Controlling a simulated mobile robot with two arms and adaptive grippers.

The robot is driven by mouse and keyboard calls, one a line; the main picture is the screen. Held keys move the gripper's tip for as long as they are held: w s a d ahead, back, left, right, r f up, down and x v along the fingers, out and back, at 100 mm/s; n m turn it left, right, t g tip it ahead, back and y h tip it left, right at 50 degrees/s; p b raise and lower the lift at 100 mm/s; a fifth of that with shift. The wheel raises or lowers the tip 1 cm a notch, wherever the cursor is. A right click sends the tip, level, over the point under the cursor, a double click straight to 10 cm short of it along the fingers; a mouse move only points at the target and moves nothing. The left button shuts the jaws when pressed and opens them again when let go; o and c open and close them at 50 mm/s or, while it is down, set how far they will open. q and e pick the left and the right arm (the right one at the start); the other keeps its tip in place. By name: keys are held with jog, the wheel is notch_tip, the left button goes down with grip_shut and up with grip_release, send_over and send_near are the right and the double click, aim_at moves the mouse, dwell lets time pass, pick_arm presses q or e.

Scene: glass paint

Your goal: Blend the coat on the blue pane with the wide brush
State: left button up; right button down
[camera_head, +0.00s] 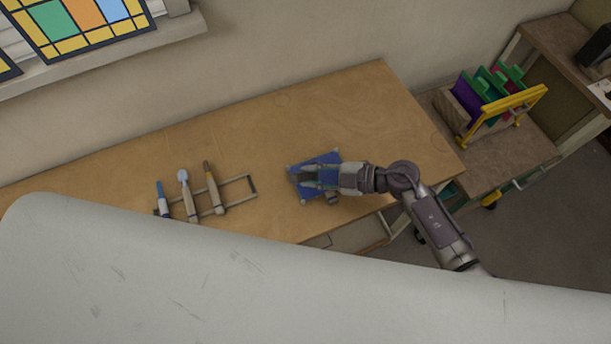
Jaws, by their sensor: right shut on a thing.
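The blue pane (329,158) lies on the wooden table, with small pale pieces at its corners. My right gripper (312,180) is over the pane, coming in from the right. It is shut on what seems to be the wide brush, which is mostly hidden by the fingers; I cannot tell whether its bristles touch the glass. A rack (236,184) to the left holds three tools: one blue and white, one with a pale head, one brown-tipped. The right part of the rack is empty. My left gripper is not in view.
The wooden table (280,125) is clear behind the pane and between pane and rack. A yellow-framed rack (513,108) with coloured panes stands on a side surface at the right. A stained-glass window (85,22) is at the top left. My pale body covers the bottom.

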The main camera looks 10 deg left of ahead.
jog(key=shift+w+d+b, duration=0.7)
jog(key=shift+w+d, duration=1.6)
jog(key=shift+d, duration=1.15)
jog(key=w+a, duration=0.1)
jog(key=w, duration=0.1)
jog(key=w+a+r+b, duration=0.1)
jog(key=w+a, duration=0.1)
jog(key=shift+w+a, duration=0.1)
jog(key=shift+w, duration=0.1)
jog(key=shift+r, duration=0.1)
jog(key=shift+f+b, duration=0.3)
jog(key=shift+f, duration=0.05)
jog(key=shift+f, duration=0.25)
